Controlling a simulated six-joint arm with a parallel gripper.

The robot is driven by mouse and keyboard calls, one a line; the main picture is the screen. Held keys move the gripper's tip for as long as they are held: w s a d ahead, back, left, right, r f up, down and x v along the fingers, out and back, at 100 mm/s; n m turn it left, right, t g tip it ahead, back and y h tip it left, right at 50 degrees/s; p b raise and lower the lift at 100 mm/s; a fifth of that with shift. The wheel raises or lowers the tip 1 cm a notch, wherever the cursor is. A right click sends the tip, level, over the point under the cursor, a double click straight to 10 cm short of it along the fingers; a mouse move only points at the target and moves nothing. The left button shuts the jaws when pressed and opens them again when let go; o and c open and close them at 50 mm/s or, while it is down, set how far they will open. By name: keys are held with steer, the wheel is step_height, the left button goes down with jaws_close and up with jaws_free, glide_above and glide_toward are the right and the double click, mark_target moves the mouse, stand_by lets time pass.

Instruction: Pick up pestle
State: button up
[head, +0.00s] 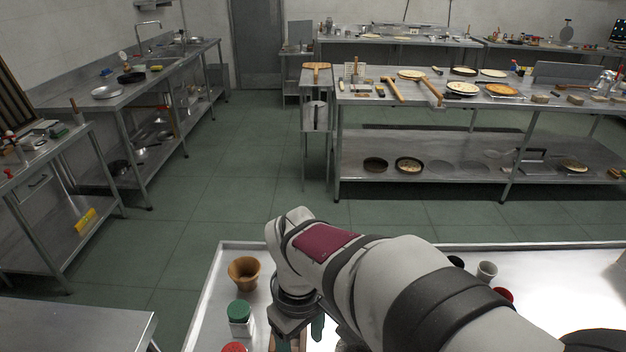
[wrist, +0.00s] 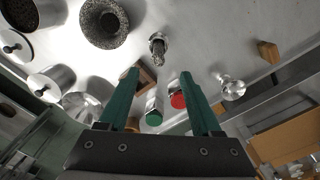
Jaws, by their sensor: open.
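No pestle can be identified for certain. In the wrist view a small dark, metallic-looking item (wrist: 158,46) stands beyond my fingertips, roughly between their lines; it may be the pestle, but it is too small to tell. A dark speckled stone mortar (wrist: 118,38) with a round hollow is at its upper left. My gripper (wrist: 159,76) has two green fingers spread apart with nothing held between them. In the head view the arm hides most of the gripper and what lies under it.
A green-capped jar (wrist: 153,113) and a red-capped jar (wrist: 178,99) stand between the fingers' lines, near a wooden block (wrist: 146,77). Steel pots (wrist: 50,84) are at left, a glass-like item (wrist: 232,88) at right. A brown cup (head: 243,273) stands near the table's left rim (head: 207,297).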

steer(key=f, duration=1.3)
steer(key=shift+w, duration=0.3)
jaws_close()
